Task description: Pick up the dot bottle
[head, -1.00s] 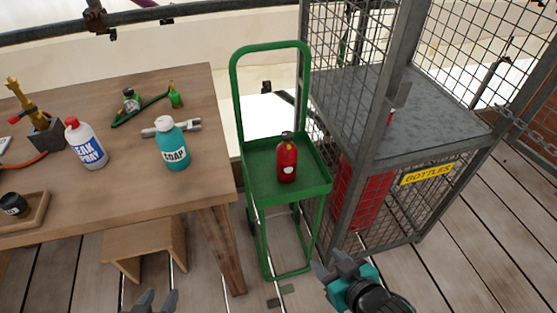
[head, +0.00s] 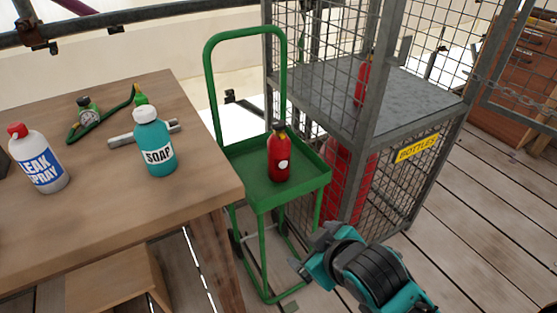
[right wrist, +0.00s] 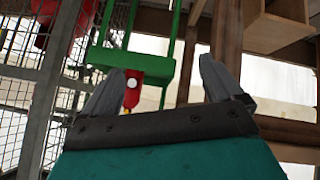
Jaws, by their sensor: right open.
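The dot bottle (head: 278,157) is a small red bottle with a dark cap and a white dot. It stands upright on the green cart's tray (head: 305,190). It also shows in the right wrist view (right wrist: 131,97), appearing upside down between the fingers and beyond them. My right gripper (head: 308,250) is open and empty, in front of and below the cart's tray at its right side, apart from the bottle. Its two fingers (right wrist: 162,80) spread wide in the right wrist view. My left gripper is out of view.
A wooden table (head: 195,178) at left holds a soap bottle (head: 155,142), a leak spray bottle (head: 38,158), a gauge with a green hose (head: 88,112) and a wrench. A wire cage (head: 415,180) with red cylinders stands close right of the cart. The cart's handle (head: 212,90) rises behind the bottle.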

